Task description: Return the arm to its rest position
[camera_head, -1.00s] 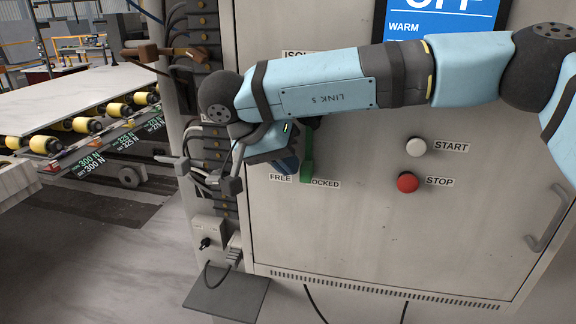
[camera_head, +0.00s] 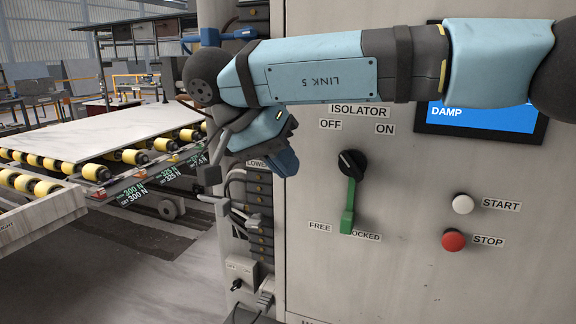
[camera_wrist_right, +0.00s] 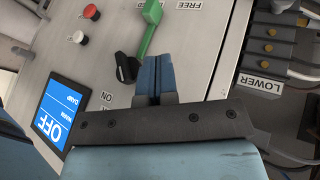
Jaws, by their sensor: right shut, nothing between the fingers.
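My right arm crosses the head view from the right edge. Its gripper (camera_head: 284,160) hangs at the left side of the grey cabinet, left of the isolator switch, with blue fingers closed together and empty. The wrist view also shows the shut blue fingers (camera_wrist_right: 155,78), with nothing between them. The isolator switch has a black knob (camera_head: 352,163) and a green handle (camera_head: 348,208) pointing down, near the FREE and LOCKED labels. In the head view the gripper is apart from the handle. My left gripper is not in view.
The cabinet (camera_head: 400,270) carries a white START button (camera_head: 463,204), a red STOP button (camera_head: 453,240) and a screen (camera_wrist_right: 62,112) reading OFF. Cables and terminal blocks (camera_head: 258,210) line its left edge. A pale slab (camera_head: 100,135) lies on yellow rollers at left.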

